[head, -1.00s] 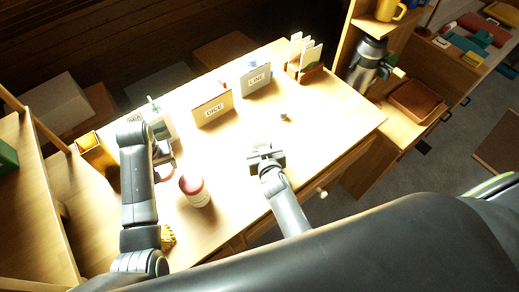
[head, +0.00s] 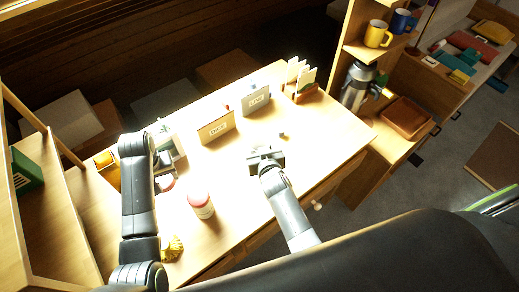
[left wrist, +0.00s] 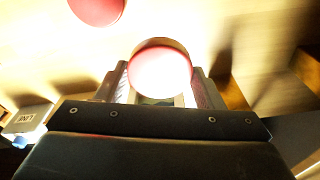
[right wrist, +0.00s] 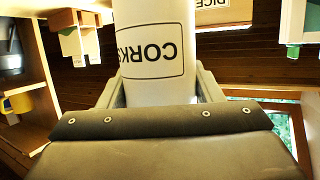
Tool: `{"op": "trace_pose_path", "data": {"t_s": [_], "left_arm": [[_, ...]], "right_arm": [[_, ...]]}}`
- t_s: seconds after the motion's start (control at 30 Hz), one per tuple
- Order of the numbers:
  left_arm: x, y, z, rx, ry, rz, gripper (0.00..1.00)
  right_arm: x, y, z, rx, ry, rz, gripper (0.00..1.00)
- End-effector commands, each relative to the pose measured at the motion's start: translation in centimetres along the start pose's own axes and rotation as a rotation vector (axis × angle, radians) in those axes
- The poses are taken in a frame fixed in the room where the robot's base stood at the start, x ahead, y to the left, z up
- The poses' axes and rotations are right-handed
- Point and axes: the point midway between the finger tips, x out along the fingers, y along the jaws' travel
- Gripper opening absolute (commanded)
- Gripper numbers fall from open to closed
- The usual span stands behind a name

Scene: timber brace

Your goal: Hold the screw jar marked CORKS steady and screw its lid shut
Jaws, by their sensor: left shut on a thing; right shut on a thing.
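The CORKS jar (right wrist: 150,60) is pale, with its label upside down in the right wrist view. My right gripper (head: 265,155) is shut around it. In the head view the jar is hard to make out against the bright table. My left gripper (head: 165,170) is shut on a round red lid (left wrist: 160,68), left of the right gripper and apart from it. Glare washes out part of the lid, and what lies under it is hidden. Another jar (head: 201,205) with a red lid stands upright on the table between my arms; its marking is unreadable.
A card rack (head: 305,88) is at the back right. A small dark item (head: 282,134) lies near my right gripper. The table's right part is clear.

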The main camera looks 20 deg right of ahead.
Motion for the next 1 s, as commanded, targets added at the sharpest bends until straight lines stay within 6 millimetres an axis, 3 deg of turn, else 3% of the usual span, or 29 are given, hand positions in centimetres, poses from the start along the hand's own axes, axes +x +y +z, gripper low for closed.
{"op": "trace_pose_path", "data": {"t_s": [0.4,0.43,0.73,1.0], "left_arm": [[-0.22,0.00,-0.04,0.000,0.000,0.000,0.40],[-0.22,0.00,-0.04,0.000,0.000,0.000,0.40],[-0.22,0.00,-0.04,0.000,0.000,0.000,0.40],[-0.21,0.00,-0.03,0.000,0.000,0.000,0.40]], "right_arm": [[0.01,0.01,-0.30,0.000,0.000,0.000,0.34],[0.01,0.01,-0.30,0.000,0.001,0.000,0.56],[0.00,0.00,-0.30,0.000,0.001,0.000,0.18],[0.00,0.01,-0.31,0.000,0.001,0.000,0.18]]}}
